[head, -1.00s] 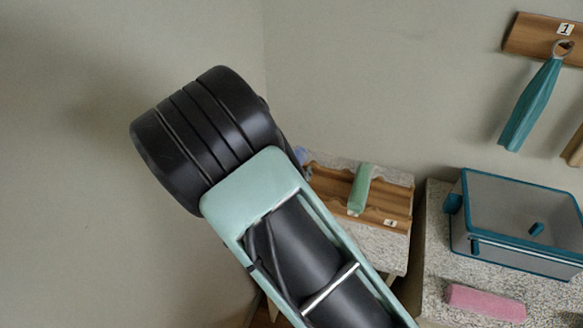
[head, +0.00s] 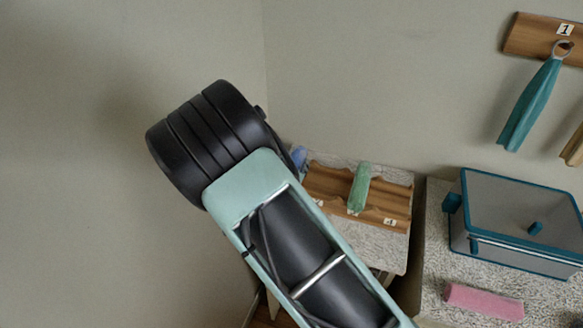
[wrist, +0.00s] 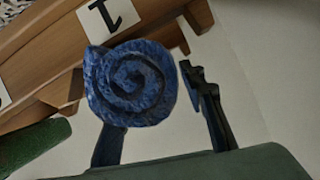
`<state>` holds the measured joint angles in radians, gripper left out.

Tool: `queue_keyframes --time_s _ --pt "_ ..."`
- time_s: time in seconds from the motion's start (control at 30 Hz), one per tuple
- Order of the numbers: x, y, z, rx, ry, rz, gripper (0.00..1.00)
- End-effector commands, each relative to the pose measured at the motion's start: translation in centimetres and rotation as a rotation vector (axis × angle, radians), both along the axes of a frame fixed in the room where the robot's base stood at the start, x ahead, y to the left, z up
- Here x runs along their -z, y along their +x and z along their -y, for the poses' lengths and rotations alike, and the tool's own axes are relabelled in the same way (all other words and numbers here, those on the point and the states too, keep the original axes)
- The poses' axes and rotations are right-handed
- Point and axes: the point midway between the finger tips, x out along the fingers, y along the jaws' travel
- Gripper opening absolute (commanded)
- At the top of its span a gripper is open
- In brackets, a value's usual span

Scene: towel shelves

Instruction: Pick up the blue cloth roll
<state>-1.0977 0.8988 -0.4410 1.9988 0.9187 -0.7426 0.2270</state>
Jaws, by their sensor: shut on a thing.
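The blue cloth roll (wrist: 130,84) shows end-on in the wrist view, its spiral facing the camera. In the head view a small blue patch of it (head: 299,157) shows beside my arm, at the left end of the wooden rack. My gripper (wrist: 155,95) is shut on the roll. One dark finger runs behind the roll at lower left, and the other stands at its right side. The left fingertip is hidden by the roll. In the head view my arm hides the gripper. I cannot tell whether the roll touches the rack.
The wavy wooden rack (head: 378,207) stands on a speckled surface in the corner, with a green roll (head: 360,188) on it. To the right are a blue-edged box (head: 515,215) and a pink roll (head: 485,301). A teal towel (head: 530,105) hangs on the wall.

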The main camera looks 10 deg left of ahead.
Motion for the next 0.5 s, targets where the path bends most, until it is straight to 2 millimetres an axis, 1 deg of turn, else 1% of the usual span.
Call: queue_keyframes --time_s 0.27,0.37,0.5 --pt "-0.2 0.0 0.0 0.001 0.001 0.001 0.13" --pt "-0.7 0.0 0.0 0.001 0.001 0.001 0.13" --pt "-2.1 0.1 -0.1 0.0 0.004 0.004 0.13"
